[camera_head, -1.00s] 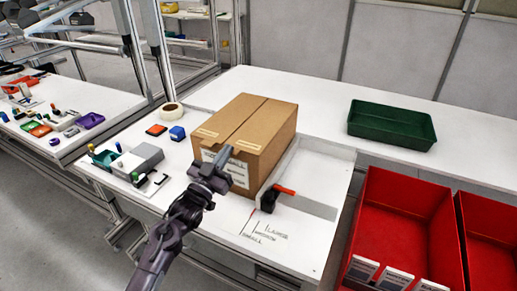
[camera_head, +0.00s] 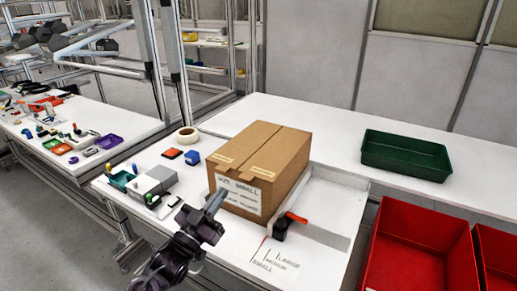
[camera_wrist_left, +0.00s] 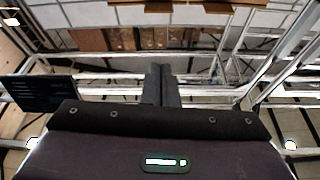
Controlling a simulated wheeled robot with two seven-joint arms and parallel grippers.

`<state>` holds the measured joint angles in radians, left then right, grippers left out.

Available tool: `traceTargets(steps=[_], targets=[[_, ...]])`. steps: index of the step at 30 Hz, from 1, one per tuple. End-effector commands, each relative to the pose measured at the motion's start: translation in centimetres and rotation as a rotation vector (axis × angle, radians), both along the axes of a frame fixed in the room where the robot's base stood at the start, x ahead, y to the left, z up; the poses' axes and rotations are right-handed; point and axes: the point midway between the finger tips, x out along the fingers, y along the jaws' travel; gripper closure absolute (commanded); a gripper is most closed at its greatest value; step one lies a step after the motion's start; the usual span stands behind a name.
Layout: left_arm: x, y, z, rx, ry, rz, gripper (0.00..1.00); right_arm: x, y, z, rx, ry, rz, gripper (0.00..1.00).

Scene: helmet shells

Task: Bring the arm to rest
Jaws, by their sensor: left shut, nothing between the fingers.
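My left gripper (camera_head: 212,200) is shut and empty. It is in front of the labelled face of a closed cardboard box (camera_head: 262,150), over the white table (camera_head: 228,252). I cannot tell whether its tip touches the box. The box's white label reads "SMALL" in part. In the left wrist view the shut fingers of the left gripper (camera_wrist_left: 161,84) point away from the camera, with metal frames and wall panels beyond them. My right gripper is not in view.
A clamp with an orange handle (camera_head: 297,217) stands right of the box. A green tray (camera_head: 406,155) lies at the back right. Red bins (camera_head: 420,245) stand at the lower right. A grey block (camera_head: 146,184), a tape roll (camera_head: 187,134) and small items lie left of the box.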

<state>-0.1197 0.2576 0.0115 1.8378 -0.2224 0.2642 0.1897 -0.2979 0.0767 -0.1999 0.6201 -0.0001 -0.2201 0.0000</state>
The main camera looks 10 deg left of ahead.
Motion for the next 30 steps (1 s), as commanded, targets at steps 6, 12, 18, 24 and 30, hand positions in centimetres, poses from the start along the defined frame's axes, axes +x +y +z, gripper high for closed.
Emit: traceTargets(steps=[6,12,18,24,30], targets=[[-0.8,-0.7,-2.9,0.047,0.188,0.061,1.0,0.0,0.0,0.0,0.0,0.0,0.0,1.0],[-4.9,-1.3,-8.6,0.145,0.593,0.167,1.0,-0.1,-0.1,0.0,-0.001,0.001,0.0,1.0],[-11.8,-1.3,-12.8,0.227,0.987,0.228,1.0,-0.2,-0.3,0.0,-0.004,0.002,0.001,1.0],[-17.5,-1.3,-14.3,0.273,1.24,0.241,1.0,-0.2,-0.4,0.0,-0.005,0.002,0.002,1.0],[-22.2,-1.4,-14.7,0.305,1.428,0.235,1.0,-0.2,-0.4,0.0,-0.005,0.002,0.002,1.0]])
